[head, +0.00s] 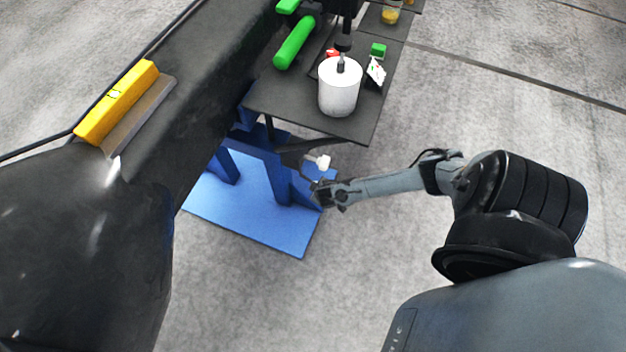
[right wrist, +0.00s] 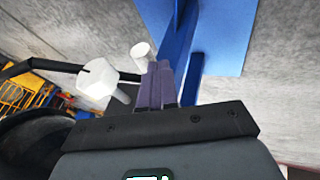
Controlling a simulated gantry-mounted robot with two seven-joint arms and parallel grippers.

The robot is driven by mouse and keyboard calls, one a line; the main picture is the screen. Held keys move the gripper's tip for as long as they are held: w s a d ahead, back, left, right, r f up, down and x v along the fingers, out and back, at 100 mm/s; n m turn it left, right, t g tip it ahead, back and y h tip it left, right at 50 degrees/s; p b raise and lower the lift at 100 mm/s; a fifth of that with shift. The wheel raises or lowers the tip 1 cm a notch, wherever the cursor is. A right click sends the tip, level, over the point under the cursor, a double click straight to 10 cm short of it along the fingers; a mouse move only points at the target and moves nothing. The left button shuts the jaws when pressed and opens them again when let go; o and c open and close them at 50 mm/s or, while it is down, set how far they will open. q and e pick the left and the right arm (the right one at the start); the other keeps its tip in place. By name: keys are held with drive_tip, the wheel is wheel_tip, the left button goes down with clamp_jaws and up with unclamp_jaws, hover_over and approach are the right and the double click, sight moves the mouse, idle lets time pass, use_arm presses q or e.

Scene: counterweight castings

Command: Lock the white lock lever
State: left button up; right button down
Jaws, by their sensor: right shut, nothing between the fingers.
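The white lock lever shows in the head view as a small white end (head: 323,162) under the front edge of the dark table, beside a dark bar. In the right wrist view a white faceted knob (right wrist: 97,80) and a white cylinder end (right wrist: 142,52) lie left of my fingers; I cannot tell exactly how they join. My right gripper (head: 322,194) is just below the white end in the head view. Its fingers (right wrist: 164,82) are shut and empty, close beside the white parts; contact cannot be told. My left gripper is not in view.
The dark table (head: 290,100) holds a white cylindrical part (head: 340,92), a green cylinder (head: 295,42) and small items. A blue stand (head: 250,200) is below. A yellow-handled tool (head: 117,100) lies on a dark surface at left. Grey floor at right is open.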

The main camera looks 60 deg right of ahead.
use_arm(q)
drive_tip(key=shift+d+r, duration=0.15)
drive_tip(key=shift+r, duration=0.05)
use_arm(e)
drive_tip(key=shift+s+d+n, duration=0.2)
drive_tip(key=shift+d+n, duration=0.25)
drive_tip(key=shift+n, duration=0.05)
use_arm(q)
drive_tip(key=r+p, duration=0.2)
drive_tip(key=p, duration=0.1)
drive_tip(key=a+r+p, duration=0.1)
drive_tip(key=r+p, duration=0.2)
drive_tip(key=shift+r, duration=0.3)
use_arm(e)
drive_tip(key=a+f+v, duration=0.1)
drive_tip(key=a+v, duration=0.1)
drive_tip(key=v, duration=1.1)
drive_tip(key=shift+w+a+y, duration=0.25)
drive_tip(key=shift+y, duration=0.05)
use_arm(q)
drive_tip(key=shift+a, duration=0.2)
